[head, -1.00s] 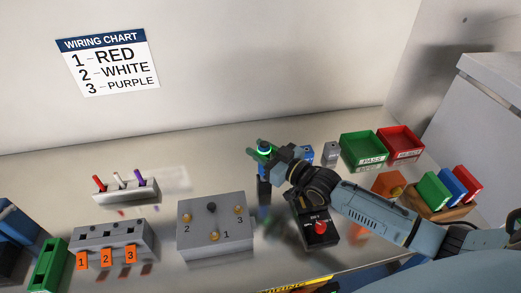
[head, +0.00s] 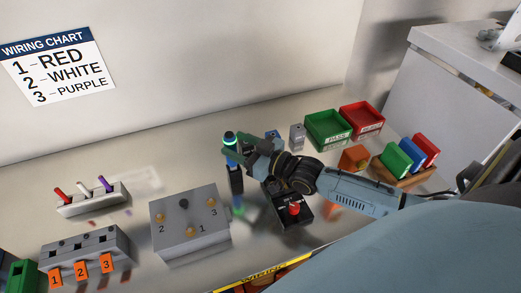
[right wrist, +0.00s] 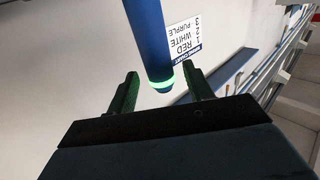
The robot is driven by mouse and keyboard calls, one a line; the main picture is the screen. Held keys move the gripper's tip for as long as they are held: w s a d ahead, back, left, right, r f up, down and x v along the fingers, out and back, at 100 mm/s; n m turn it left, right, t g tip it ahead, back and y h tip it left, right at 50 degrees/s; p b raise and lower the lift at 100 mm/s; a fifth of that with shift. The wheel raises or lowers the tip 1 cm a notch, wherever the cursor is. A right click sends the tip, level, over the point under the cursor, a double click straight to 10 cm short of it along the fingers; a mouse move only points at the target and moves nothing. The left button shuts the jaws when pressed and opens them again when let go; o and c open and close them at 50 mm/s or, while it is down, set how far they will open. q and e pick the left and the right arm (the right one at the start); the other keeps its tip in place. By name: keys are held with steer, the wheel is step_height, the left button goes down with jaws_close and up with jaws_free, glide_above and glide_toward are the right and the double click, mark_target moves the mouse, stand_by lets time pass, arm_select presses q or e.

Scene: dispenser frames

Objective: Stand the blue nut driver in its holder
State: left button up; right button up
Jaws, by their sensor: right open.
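The blue nut driver (head: 230,140) stands upright near the middle of the bench, its blue handle and glowing green ring uppermost. A narrow black upright part (head: 236,181) shows directly below it; I cannot tell whether this is its holder or part of the driver. My right gripper (head: 237,154) is open, its green fingers at the handle. In the right wrist view the blue handle (right wrist: 149,42) passes between the spread fingers (right wrist: 160,92), with a visible gap on both sides. My left gripper is out of view.
A grey box with numbered knobs (head: 190,222) stands left of the driver. A black box with a red knob (head: 292,208) lies below my right arm. Green (head: 327,129) and red (head: 361,120) bins stand behind, right. A rack of coloured pegs (head: 92,199) is at left.

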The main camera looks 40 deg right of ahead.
steer(key=v, duration=0.8)
stand_by(0.4)
